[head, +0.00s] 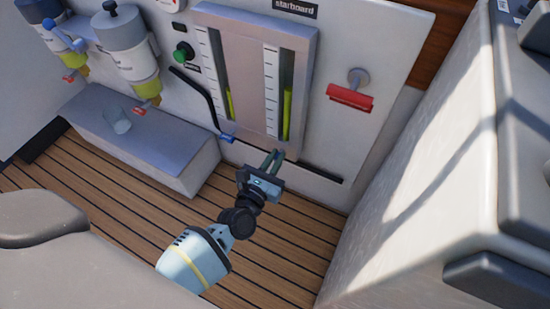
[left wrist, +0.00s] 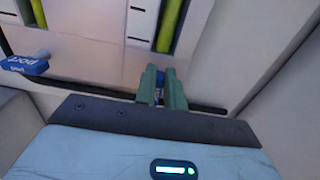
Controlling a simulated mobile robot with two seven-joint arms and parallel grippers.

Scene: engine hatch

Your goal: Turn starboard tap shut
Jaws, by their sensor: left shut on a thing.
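My left gripper (head: 272,160) is at the foot of the sight-gauge panel, below the right-hand gauge tube. In the left wrist view its green fingers (left wrist: 162,86) are shut on a small blue part, the starboard tap (left wrist: 159,78), below the yellow-green tube. The fingers hide most of this tap, so I cannot tell how its lever is turned. The blue port tap (head: 227,138) is apart, to the left of the gripper; in the left wrist view its handle (left wrist: 24,64) carries the word "port". My right gripper is not in view.
The gauge panel (head: 312,45) shows yellow-green columns under a "starboard" label (head: 295,8). A red handle (head: 350,97) is on the wall to the right. Two filter bowls (head: 126,45) hang above a grey step (head: 170,165) at left. A pale block (head: 430,170) stands right.

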